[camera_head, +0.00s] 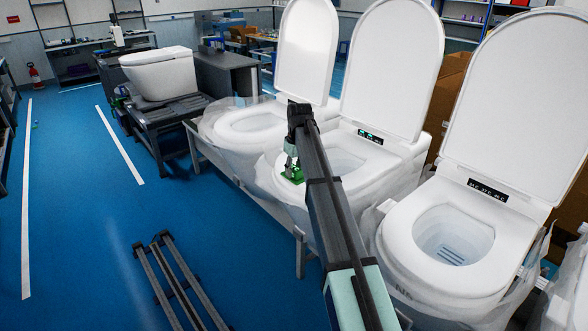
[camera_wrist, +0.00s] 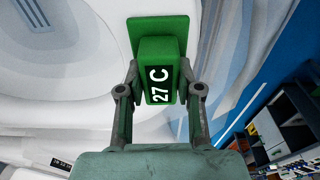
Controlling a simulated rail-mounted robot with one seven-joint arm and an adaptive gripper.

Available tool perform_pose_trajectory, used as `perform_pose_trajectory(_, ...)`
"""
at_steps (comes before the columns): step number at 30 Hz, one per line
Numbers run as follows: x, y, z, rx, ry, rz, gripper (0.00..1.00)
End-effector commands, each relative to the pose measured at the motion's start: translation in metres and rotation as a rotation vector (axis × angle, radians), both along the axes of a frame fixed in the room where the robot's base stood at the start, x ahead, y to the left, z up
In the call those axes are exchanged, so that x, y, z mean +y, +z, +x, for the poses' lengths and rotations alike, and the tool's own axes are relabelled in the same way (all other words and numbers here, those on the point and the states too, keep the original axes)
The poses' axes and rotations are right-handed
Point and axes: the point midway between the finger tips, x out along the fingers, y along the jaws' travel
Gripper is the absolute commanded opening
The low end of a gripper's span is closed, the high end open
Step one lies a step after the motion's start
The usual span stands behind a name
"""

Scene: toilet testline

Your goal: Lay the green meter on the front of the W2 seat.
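The green meter (camera_head: 293,174) is at the front left edge of the middle toilet's seat (camera_head: 335,187). In the wrist view the meter (camera_wrist: 161,68) has a wide flat base and a black display reading 27 C. My gripper (camera_head: 291,158) points down, with its two fingers (camera_wrist: 160,85) against the meter's sides, shut on it. The meter is at or just above the seat; I cannot tell whether it touches. My arm hides part of the middle toilet. No W2 label is readable.
An open toilet (camera_head: 250,120) stands to the left and another (camera_head: 450,250) to the right, both with raised lids and plastic wrap. A closed toilet (camera_head: 160,72) stands on a dark bench at the back left. Blue floor (camera_head: 80,210) is clear on the left.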

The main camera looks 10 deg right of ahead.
Motion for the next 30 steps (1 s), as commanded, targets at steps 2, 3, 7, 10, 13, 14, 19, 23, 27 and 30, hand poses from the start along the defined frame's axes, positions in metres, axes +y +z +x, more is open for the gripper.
perform_pose_trajectory(2, 0.0, 0.0, 0.0, 0.0, 0.0, 0.0, 0.59)
perform_pose_trajectory(3, 0.0, 0.0, 0.0, 0.0, 0.0, 0.0, 0.6)
perform_pose_trajectory(7, 0.0, 0.0, 0.0, 0.0, 0.0, 0.0, 0.6)
perform_pose_trajectory(10, 0.0, 0.0, 0.0, 0.0, 0.0, 0.0, 0.6)
perform_pose_trajectory(13, 0.0, 0.003, 0.0, 0.0, 0.0, 0.0, 0.6)
perform_pose_trajectory(14, 0.0, 0.004, 0.0, -0.001, 0.0, 0.0, 0.6)
perform_pose_trajectory(19, -0.001, 0.022, -0.001, -0.002, 0.0, 0.0, 0.6)
perform_pose_trajectory(23, -0.003, 0.045, -0.003, -0.004, 0.0, 0.0, 0.6)
perform_pose_trajectory(27, -0.004, 0.073, -0.006, -0.002, 0.0, 0.0, 0.6)
perform_pose_trajectory(30, -0.005, 0.091, -0.008, -0.002, 0.0, 0.0, 0.6)
